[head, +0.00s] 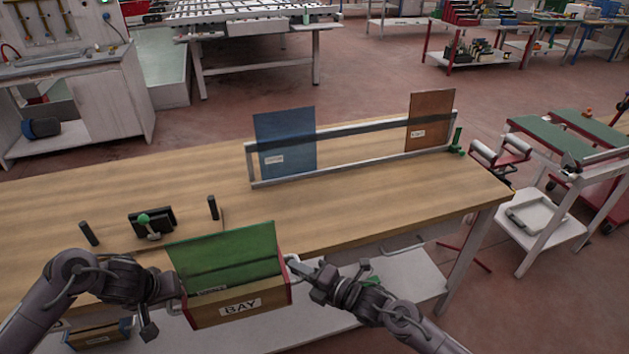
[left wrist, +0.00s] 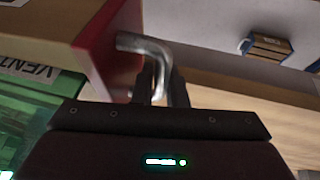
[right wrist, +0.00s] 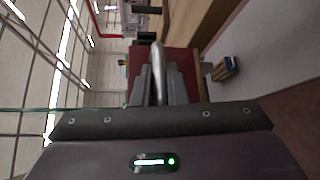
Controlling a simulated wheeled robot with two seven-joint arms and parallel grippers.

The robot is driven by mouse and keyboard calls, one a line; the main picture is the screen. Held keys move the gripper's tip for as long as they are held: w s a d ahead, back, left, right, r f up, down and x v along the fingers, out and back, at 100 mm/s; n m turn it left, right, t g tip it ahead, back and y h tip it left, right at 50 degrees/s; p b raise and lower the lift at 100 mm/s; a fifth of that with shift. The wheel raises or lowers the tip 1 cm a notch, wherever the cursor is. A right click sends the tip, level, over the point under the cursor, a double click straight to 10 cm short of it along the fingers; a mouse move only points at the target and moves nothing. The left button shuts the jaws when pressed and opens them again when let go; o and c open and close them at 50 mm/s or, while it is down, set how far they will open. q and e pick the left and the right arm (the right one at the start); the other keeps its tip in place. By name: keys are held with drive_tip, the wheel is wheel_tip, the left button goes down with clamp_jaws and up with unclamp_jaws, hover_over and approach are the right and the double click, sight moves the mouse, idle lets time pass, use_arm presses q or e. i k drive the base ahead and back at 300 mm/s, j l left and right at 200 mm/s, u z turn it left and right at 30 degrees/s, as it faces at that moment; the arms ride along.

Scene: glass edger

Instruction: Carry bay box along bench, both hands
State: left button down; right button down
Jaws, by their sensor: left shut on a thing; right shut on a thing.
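The bay box (head: 240,304) has a wooden front labelled BAY, red ends and a green pane (head: 226,252) standing in it. It is held at the bench's front edge, in front of the wooden bench (head: 350,213). My left gripper (head: 178,305) is shut on the metal handle at the box's left end; the handle shows in the left wrist view (left wrist: 150,55). My right gripper (head: 298,266) is shut on the handle at the right end, seen also in the right wrist view (right wrist: 158,70). Whether the box touches the bench is unclear.
A metal rack (head: 350,130) with a blue pane (head: 286,142) and a brown pane (head: 431,120) stands on the bench. Black posts and a dark block with a green knob (head: 152,221) are at left. A lower shelf (head: 385,270) lies beneath. The bench's middle is clear.

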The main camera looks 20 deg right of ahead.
sight(401, 194)
drive_tip(key=l, duration=3.2)
drive_tip(key=i+l, duration=0.15)
drive_tip(key=i, duration=0.2)
drive_tip(key=i+j, duration=0.5)
drive_tip(key=j, duration=0.1)
